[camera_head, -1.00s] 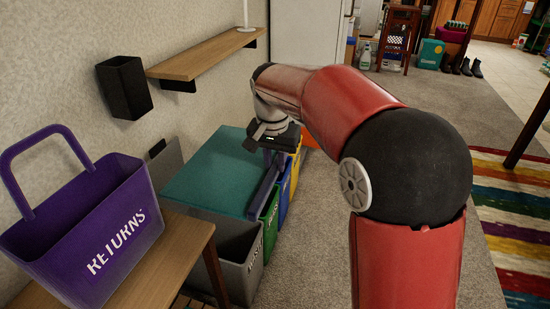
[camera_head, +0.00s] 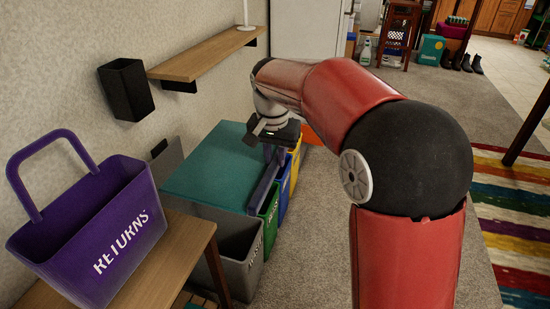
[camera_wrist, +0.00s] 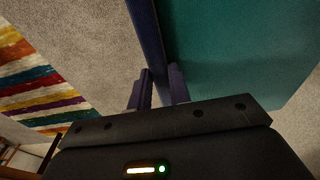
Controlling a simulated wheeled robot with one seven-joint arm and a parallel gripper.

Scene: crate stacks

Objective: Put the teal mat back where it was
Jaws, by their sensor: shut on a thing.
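The teal mat (camera_head: 212,165) lies flat over the far part of a row of bins beside the wall. In the head view my gripper (camera_head: 270,150) is partly hidden by my wrist. I cannot tell whether the mat rests on the bins or hangs just above them.
Grey (camera_head: 243,262), green (camera_head: 270,222), blue (camera_head: 284,195) and yellow (camera_head: 295,165) bins stand in a row. A purple RETURNS basket (camera_head: 90,235) sits on a wooden table (camera_head: 185,255) at the near left. A wall shelf (camera_head: 205,58) and black holder (camera_head: 125,88) are above.

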